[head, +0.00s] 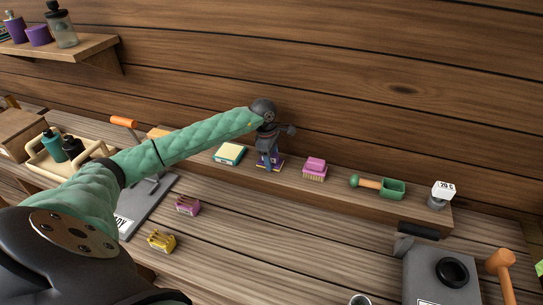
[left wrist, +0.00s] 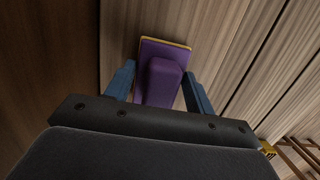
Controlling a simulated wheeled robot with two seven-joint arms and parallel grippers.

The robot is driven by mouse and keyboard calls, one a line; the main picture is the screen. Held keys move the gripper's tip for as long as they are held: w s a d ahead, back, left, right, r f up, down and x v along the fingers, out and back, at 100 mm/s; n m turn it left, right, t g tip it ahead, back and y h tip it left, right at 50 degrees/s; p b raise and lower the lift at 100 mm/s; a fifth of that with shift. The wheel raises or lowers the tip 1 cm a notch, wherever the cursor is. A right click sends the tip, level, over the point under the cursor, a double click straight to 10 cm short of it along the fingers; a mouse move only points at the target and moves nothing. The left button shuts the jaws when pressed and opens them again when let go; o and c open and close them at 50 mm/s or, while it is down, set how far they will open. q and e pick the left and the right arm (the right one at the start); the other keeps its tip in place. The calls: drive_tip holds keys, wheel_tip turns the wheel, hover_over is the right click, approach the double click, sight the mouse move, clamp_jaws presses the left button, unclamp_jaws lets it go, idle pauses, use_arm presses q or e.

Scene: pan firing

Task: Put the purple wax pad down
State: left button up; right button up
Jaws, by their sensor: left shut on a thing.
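My left gripper (head: 269,154) is at the back ledge, with its fingers pointing down. It is shut on the purple wax pad (head: 263,165), which is at the ledge's surface; I cannot tell whether it touches the wood. In the left wrist view the purple wax pad (left wrist: 160,80) has a raised purple grip and a thin yellow edge, and sits between the blue fingers of the left gripper (left wrist: 158,92). My right gripper is not in view.
On the ledge (head: 335,186), a yellow-and-teal pad (head: 229,154) lies left of the gripper. Pink (head: 187,205) and yellow (head: 162,241) blocks lie on the lower bench.

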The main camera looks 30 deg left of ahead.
use_arm(q)
drive_tip(key=shift+f, duration=0.1)
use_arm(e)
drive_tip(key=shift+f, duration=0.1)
use_arm(q)
drive_tip(key=shift+f, duration=0.1)
drive_tip(key=o, duration=0.9)
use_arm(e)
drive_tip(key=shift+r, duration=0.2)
use_arm(q)
drive_tip(key=shift+r, duration=0.2)
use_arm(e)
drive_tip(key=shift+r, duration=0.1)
